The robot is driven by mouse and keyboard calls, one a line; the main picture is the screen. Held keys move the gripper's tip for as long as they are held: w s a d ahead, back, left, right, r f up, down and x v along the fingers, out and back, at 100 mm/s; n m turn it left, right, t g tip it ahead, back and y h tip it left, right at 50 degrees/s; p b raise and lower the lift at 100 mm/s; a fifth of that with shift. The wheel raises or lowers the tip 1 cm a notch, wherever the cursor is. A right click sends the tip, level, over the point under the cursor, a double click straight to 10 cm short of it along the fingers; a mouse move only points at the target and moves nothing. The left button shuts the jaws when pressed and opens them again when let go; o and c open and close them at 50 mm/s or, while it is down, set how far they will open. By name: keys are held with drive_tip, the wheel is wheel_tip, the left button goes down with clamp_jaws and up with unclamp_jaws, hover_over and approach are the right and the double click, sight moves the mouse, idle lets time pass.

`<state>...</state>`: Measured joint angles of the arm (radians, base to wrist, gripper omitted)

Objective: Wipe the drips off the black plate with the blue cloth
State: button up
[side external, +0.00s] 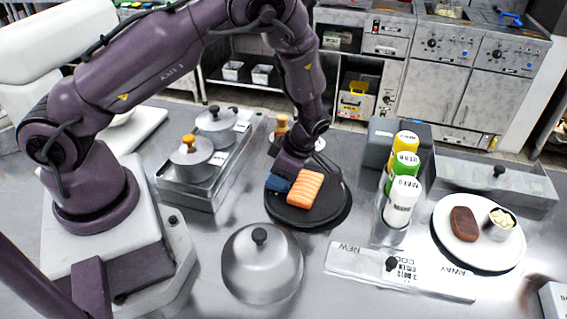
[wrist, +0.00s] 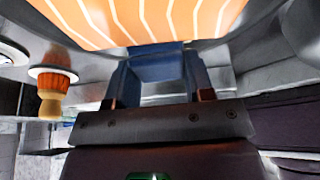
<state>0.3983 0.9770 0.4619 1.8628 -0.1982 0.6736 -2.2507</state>
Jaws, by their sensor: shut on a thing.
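The black plate (side external: 318,218) lies on the steel counter in the middle of the side view. A salmon fillet (side external: 305,188) with pale stripes rests on it and fills the top of the wrist view (wrist: 150,18). The blue cloth (side external: 277,184) is at the plate's left part, beside the salmon. My gripper (side external: 284,174) is above it, pointing down. In the wrist view, my gripper (wrist: 161,82) is shut on the blue cloth (wrist: 155,66), which sits between the fingers close to the salmon. I cannot make out drips on the plate; my gripper and the salmon cover part of it.
A steel dome lid (side external: 262,268) stands in front of the plate. Lidded pots (side external: 192,163) are to the left. A holder with squeeze bottles (side external: 402,195) is to the right, then a white plate (side external: 478,250). A wooden-knobbed item (side external: 282,124) stands behind.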

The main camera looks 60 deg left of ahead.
drive_tip(key=shift+s+d, duration=0.75)
drive_tip(key=shift+s, duration=0.15)
drive_tip(key=shift+s+d, duration=0.7)
drive_tip(key=shift+s, duration=0.2)
drive_tip(key=shift+w+a, duration=0.95)
drive_tip(key=shift+w, duration=0.2)
drive_tip(key=shift+w+a, duration=0.9)
drive_tip(key=shift+w, duration=0.2)
drive_tip(key=shift+w+a+r, duration=0.1)
drive_tip(key=shift+w+r, duration=0.05)
drive_tip(key=shift+r, duration=0.45)
drive_tip(key=shift+w+a+r, duration=0.1)
drive_tip(key=shift+r, duration=3.35)
